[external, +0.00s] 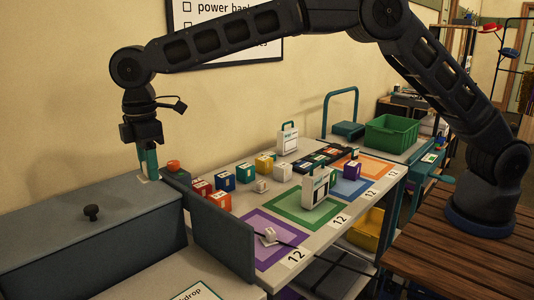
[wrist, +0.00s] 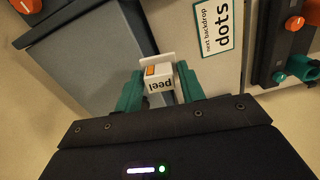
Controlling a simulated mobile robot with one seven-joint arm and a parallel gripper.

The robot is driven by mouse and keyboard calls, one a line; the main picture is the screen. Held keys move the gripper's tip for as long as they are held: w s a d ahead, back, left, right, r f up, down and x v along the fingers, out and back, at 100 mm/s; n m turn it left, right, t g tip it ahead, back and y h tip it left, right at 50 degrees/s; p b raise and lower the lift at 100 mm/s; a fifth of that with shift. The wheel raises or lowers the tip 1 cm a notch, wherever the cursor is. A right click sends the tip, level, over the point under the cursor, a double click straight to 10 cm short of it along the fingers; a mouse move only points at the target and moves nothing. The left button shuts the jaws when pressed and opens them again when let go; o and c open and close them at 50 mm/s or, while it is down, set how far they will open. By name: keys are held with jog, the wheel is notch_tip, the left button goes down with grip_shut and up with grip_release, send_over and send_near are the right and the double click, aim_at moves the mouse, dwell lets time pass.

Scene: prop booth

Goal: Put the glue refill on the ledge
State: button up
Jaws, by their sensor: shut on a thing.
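My gripper (external: 148,166) points down at the left, its teal fingers at the far right end of a long grey flat-topped box (external: 85,228), which may be the ledge. In the wrist view my gripper (wrist: 160,88) is shut on a small white block (wrist: 160,87) with an orange patch, the word "peel" and a thin white tab, apparently the glue refill. The grey top also shows in the wrist view (wrist: 95,48). Only a pale bit of the block shows in the external view, so I cannot tell whether it touches the grey top.
A dark upright panel (external: 222,232) divides the grey box from the table. The table holds coloured cubes, white cases and a purple mat (external: 247,226).

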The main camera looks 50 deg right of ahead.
jog(key=s+a+f+n, duration=0.1)
jog(key=s+a, duration=0.5)
jog(key=s, duration=0.1)
send_over(160, 292)
notch_tip(160, 292, down, 19)
jog(key=shift+s+r, duration=0.1)
jog(key=shift+r, duration=0.05)
jog(key=shift+f, duration=2.7)
jog(key=o, duration=1)
jog(key=shift+f, duration=0.15)
jog(key=shift+c, duration=0.2)
notch_tip(160, 292, up, 12)
jog(key=shift+r, duration=0.2)
